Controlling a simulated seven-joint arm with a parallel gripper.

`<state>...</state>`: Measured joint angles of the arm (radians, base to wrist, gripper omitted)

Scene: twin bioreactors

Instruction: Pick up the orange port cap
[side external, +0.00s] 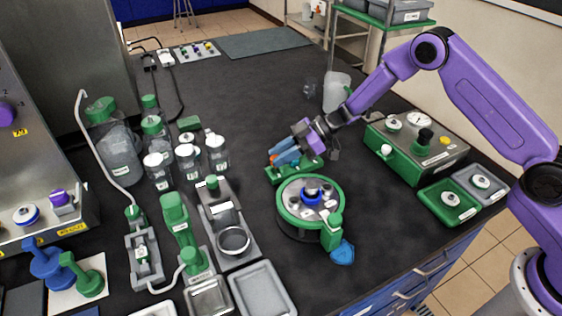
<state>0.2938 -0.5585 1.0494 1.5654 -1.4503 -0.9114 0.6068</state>
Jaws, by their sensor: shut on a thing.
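My gripper (288,151) reaches down from the right over a small green block (293,170) on the dark bench, just behind the round green-rimmed unit. It is shut on a small orange piece, which looks like the orange port cap (272,157), at the left end of the fingers. The piece is small and partly hidden by the fingers. I cannot tell whether it touches the green block below.
The round unit (283,205) with a green rim stands in front of my gripper. Several capped bottles (187,162) stand to the left. A green instrument box (452,150) and green tray (432,207) are at right. The bench behind is mostly clear.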

